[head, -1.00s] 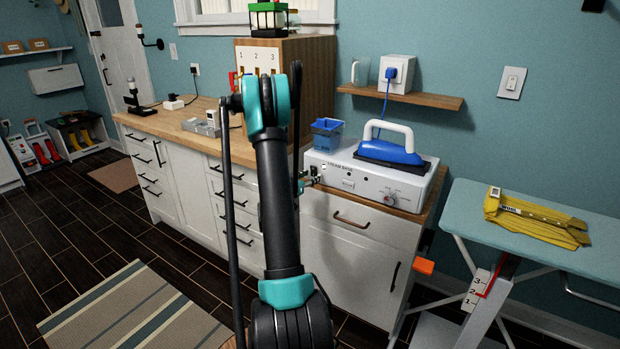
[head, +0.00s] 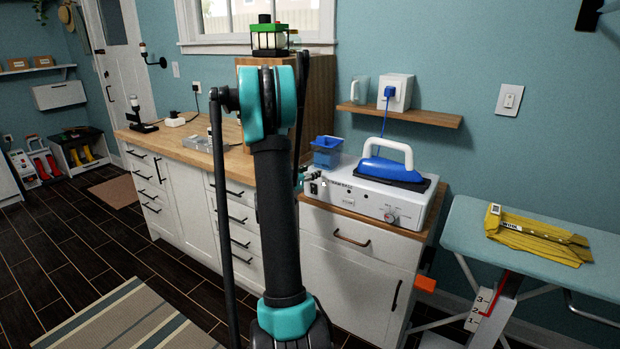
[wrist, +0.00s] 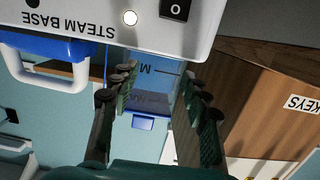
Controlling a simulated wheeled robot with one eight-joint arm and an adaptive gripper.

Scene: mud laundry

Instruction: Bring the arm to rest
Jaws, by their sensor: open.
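My arm stands upright in the middle of the head view, in front of the wooden counter (head: 200,135). My gripper (wrist: 160,88) shows in the wrist view with its two dark green fingers spread apart and nothing between them. In the head view it is mostly hidden behind my arm. A white steam base (head: 365,195) fills the top of the wrist view (wrist: 95,22), close to the fingers. A blue water tank (wrist: 150,100) shows beyond the gap between the fingers. I cannot tell whether a finger touches anything.
A blue iron (head: 392,170) rests on the steam base. A wooden key cabinet (head: 318,95) stands behind my arm with a green-topped lantern (head: 269,40) on it. An ironing board (head: 465,228) with folded yellow cloth (head: 540,238) is at right. Dark floor lies open at left.

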